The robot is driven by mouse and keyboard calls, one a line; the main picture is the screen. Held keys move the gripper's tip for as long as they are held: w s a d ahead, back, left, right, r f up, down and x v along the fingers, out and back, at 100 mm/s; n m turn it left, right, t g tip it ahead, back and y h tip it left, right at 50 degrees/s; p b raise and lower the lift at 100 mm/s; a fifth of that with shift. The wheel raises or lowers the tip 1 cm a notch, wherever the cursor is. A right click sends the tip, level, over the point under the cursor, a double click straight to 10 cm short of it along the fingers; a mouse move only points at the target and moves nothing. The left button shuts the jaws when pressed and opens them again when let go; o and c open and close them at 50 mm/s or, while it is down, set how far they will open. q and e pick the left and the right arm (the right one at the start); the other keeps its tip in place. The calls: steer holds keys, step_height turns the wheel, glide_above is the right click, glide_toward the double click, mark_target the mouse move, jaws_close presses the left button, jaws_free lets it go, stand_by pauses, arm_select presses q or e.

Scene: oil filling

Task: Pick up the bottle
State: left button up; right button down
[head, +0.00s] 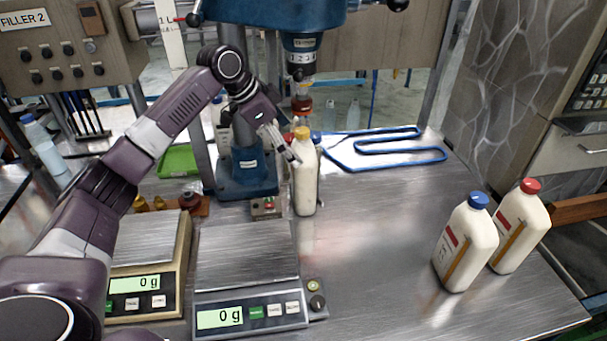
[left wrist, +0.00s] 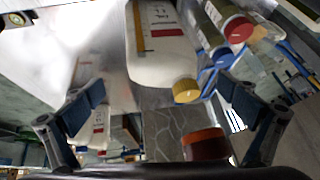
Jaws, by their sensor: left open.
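A white bottle with a yellow cap (head: 305,185) stands upright on the steel table, beside the blue filling stand. My left gripper (head: 284,143) is open at the upper part of this bottle, close to its left side. The left wrist view shows the same bottle (left wrist: 158,48) and its yellow cap between and beyond the two spread fingers of the gripper (left wrist: 160,105); nothing is gripped. Bottles with a red cap (left wrist: 238,30) and a blue cap (left wrist: 226,62) are close beside it, mostly hidden in the head view. My right gripper is not in view.
A blue-capped bottle (head: 466,243) and a red-capped bottle (head: 521,228) stand at the right of the table. Two scales (head: 246,255) (head: 148,255) reading 0 g sit at the front left. The filler nozzle (head: 302,88) hangs above. The table's middle right is clear.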

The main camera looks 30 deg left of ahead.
mark_target(301, 147)
arm_select(q)
steer(key=shift+w+d+f, duration=0.15)
steer(key=shift+d+f, duration=0.15)
steer(key=shift+f, duration=0.15)
steer(key=x, duration=0.2)
steer(key=p+x, duration=0.1)
steer(key=x, duration=0.1)
steer(key=shift+w+f, duration=0.15)
steer(key=shift+w, duration=0.25)
steer(key=shift+w+d+f, duration=0.1)
steer(key=shift+f, duration=0.1)
steer(key=c, duration=2.1)
steer(key=shift+w+r, duration=0.1)
steer(key=shift+r, duration=0.1)
steer(key=shift+c, duration=0.3)
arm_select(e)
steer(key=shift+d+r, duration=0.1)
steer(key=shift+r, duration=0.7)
